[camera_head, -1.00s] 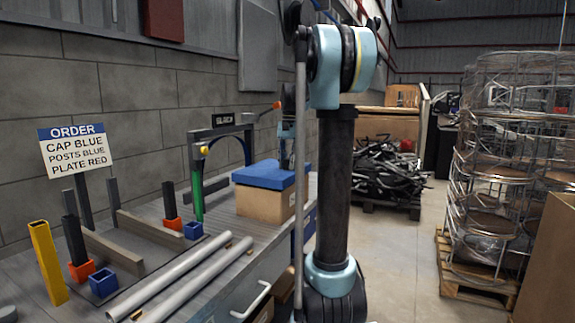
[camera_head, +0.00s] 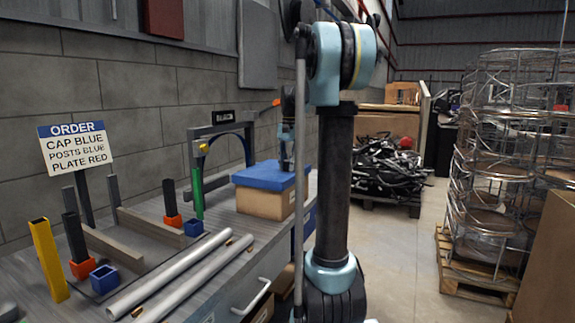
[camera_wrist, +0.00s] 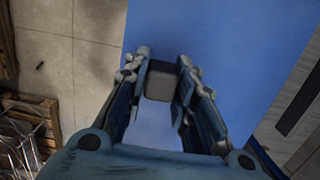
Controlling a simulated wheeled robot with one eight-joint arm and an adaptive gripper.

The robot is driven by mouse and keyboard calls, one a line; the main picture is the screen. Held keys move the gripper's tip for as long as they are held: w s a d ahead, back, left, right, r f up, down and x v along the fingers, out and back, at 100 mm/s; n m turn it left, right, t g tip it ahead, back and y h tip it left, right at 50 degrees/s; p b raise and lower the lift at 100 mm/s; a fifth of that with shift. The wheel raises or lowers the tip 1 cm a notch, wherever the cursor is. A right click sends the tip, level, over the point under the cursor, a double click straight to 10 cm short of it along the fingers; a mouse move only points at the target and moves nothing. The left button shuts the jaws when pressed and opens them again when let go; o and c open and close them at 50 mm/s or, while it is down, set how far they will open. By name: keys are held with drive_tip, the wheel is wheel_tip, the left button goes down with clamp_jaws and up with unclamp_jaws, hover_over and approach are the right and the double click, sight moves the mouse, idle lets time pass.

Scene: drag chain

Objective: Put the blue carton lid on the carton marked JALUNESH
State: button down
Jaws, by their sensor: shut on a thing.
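The blue carton lid (camera_head: 268,176) is on top of the brown carton (camera_head: 262,202) at the far right end of the workbench, and I cannot see a clear gap between them. No JALUNESH mark is readable on the carton. My gripper (camera_head: 285,166) is above the lid, partly hidden behind my own arm. In the wrist view, the lid's wide blue surface (camera_wrist: 225,60) fills the middle. The carton is hidden beneath the lid in this view.
A dark frame (camera_head: 222,128) with a green post (camera_head: 197,193) stands left of the carton. Grey tubes (camera_head: 180,275) lie along the bench (camera_head: 215,300) in front. An order sign (camera_head: 76,148) stands at left. Pallets with wire racks (camera_head: 500,170) stand on the floor at right.

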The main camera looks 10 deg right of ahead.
drive_tip(key=shift+f, duration=1.1)
drive_tip(key=c, duration=1.2)
unclamp_jaws()
drive_tip(key=shift+c, duration=0.2)
drive_tip(key=shift+r, duration=0.1)
wheel_tip(320, 180, up, 12)
drive_tip(key=w, duration=0.1)
drive_tip(key=shift+w+d+f, duration=0.15)
drive_tip(key=shift+d+f, duration=0.1)
drive_tip(key=shift+d, duration=0.15)
drive_tip(key=s+a+f+n+t, duration=0.1)
drive_tip(key=s+f+n, duration=0.1)
drive_tip(key=s+f, duration=0.6)
drive_tip(key=s+f+n+t, duration=0.15)
drive_tip(key=s+f, duration=0.35)
drive_tip(key=s, duration=0.7)
drive_tip(key=s+f+n, duration=0.4)
drive_tip(key=s+f, duration=1.2)
drive_tip(key=f, duration=0.3)
drive_tip(key=shift+f+t+h, duration=0.2)
drive_tip(key=shift+t+h, duration=0.2)
drive_tip(key=shift+t, duration=0.05)
